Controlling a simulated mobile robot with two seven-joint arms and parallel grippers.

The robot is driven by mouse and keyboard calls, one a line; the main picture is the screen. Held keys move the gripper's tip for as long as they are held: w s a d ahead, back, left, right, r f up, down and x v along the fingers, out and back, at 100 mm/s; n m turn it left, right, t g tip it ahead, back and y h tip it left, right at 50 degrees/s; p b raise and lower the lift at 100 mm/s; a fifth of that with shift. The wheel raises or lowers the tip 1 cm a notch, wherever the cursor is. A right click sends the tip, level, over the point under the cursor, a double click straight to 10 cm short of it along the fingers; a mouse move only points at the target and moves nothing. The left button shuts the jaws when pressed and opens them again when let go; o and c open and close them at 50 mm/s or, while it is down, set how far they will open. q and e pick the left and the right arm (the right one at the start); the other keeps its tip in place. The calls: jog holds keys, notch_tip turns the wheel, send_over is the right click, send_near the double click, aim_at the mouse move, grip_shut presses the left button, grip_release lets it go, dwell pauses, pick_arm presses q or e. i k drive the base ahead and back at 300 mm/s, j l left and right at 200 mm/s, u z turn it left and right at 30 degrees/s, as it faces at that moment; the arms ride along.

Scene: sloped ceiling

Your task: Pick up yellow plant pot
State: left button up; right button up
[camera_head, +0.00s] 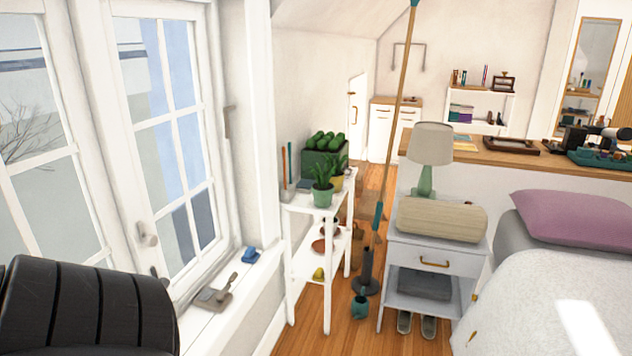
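A small yellow plant pot (338,183) with a green plant stands on the top of a white shelf stand (296,208) by the window wall. It is partly hidden behind a green pot (323,198) with a leafy plant, which stands in front of it and to its left. A dark green crate of cucumbers (322,150) is just behind the yellow pot. Neither of my grippers shows in the head view.
A grey nightstand (418,263) with a lamp (431,150) stands right of the shelf stand, beside the bed (535,300). A tall pole (395,120) rises between them. Wooden floor (300,338) shows in front. A black ribbed shape fills the lower left.

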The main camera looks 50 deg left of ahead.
aim_at(337, 179)
jog(key=u, duration=1.6)
jog(key=i+l+u, duration=0.35)
jog(key=i, duration=0.5)
jog(key=i+l+u, duration=0.3)
jog(key=i+l, duration=0.5)
